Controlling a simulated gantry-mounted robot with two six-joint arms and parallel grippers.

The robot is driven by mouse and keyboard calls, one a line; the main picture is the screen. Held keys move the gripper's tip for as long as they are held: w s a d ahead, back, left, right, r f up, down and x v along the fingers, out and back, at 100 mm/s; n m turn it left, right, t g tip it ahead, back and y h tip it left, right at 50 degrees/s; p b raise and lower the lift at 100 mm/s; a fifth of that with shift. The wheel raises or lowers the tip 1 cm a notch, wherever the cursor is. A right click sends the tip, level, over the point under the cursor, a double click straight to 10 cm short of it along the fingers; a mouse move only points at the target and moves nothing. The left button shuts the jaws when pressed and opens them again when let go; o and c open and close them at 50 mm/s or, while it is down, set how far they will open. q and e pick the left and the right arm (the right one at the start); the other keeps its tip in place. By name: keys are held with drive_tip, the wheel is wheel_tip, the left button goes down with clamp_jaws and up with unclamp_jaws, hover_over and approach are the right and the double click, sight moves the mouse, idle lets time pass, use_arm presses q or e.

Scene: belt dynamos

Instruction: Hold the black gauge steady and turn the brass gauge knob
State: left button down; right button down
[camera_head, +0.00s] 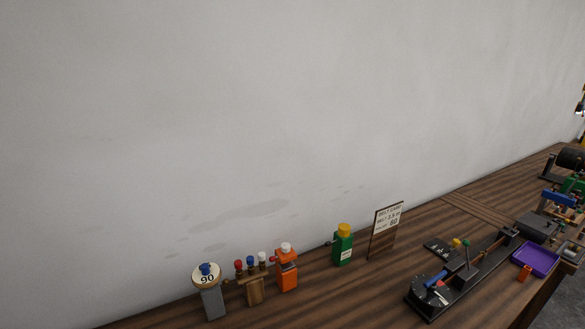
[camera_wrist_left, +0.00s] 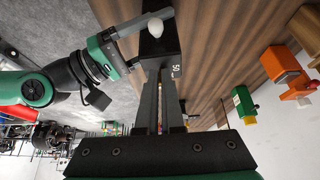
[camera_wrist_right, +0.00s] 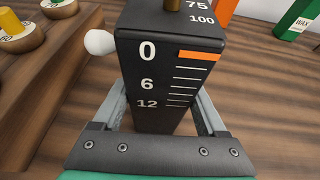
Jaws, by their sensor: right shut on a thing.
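The black gauge (camera_wrist_right: 160,60) stands upright in the right wrist view, with a white scale, an orange mark at 0 and a white ball at its side. My right gripper (camera_wrist_right: 160,115) is shut around its lower body. The brass knob (camera_wrist_right: 174,5) shows at the top edge, cut off by the frame. In the left wrist view, the gauge (camera_wrist_left: 159,62) shows its top marked 50. My left gripper (camera_wrist_left: 160,85) points at that top, its fingers slightly apart. The knob is hidden there, so contact cannot be told. Neither gripper shows in the head view.
In the right wrist view, a wooden block with round knobs (camera_wrist_right: 20,40) stands left of the gauge. An orange block (camera_wrist_left: 280,68) and a green bottle (camera_wrist_left: 244,104) show in the left wrist view. A purple tray (camera_head: 545,260) lies at the right of the head view.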

use_arm(q)
drive_tip(key=shift+s+a, duration=0.2)
drive_tip(key=shift+a, duration=0.05)
wheel_tip(320, 180, up, 6)
idle(0.5)
wheel_tip(320, 180, down, 6)
drive_tip(key=shift+w+a, duration=0.2)
drive_tip(key=shift+w, duration=0.15)
idle(0.5)
drive_tip(key=shift+w+d, duration=0.15)
drive_tip(key=shift+d, duration=0.3)
idle(0.5)
drive_tip(key=shift+s+d, duration=0.2)
drive_tip(key=shift+s, duration=0.1)
idle(0.5)
drive_tip(key=shift+a, duration=0.1)
